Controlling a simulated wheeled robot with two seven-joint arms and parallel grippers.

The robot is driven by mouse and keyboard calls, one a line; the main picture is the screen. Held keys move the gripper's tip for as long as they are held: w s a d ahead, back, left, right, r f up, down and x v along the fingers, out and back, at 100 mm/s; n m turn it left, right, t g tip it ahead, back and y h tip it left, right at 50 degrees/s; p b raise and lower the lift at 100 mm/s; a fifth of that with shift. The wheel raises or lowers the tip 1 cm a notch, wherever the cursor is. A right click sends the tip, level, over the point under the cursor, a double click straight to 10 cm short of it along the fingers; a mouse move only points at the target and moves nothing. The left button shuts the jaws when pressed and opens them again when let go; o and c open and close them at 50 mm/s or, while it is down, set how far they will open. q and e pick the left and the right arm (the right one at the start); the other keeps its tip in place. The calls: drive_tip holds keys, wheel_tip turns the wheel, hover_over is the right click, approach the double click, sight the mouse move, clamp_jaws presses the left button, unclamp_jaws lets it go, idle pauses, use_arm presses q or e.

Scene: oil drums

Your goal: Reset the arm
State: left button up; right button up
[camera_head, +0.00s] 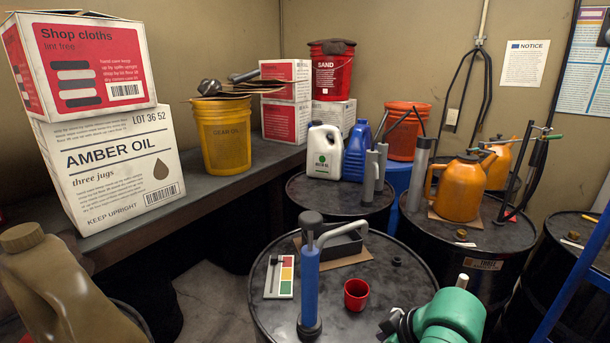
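Neither of my grippers can be made out in the head view. No arm link of mine is clearly visible either. A blue hand pump (309,282) with a grey spout stands upright on the nearest black drum (375,310). A small red cup (356,294) stands to its right. A card with green, yellow and red patches (287,275) lies to its left. A rounded green object with black and silver parts (448,318) is cut off at the bottom edge; I cannot tell what it is.
A tan jug (55,285) stands at the lower left. Boxes (110,165) and a yellow bucket (221,135) line the left bench. Other drums hold white and blue jugs (324,152) and an orange can (459,190). A blue post (580,280) rises at the right.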

drive_tip(key=s+d+f+m+h, duration=0.4)
drive_tip(key=s+d+f+m, duration=0.3)
drive_tip(key=s+d+f, duration=0.45)
drive_tip(key=s+a+f+g, duration=0.1)
drive_tip(key=s+f, duration=0.1)
drive_tip(key=f, duration=1)
drive_tip(key=s+a+f+g, duration=0.1)
drive_tip(key=s+f, duration=0.2)
drive_tip(key=f, duration=0.9)
drive_tip(key=s+d+f+n+g, duration=0.1)
drive_tip(key=s+d+f, duration=0.2)
drive_tip(key=s+f, duration=1.1)
drive_tip(key=shift+s+d, duration=0.15)
drive_tip(key=shift+s, duration=0.75)
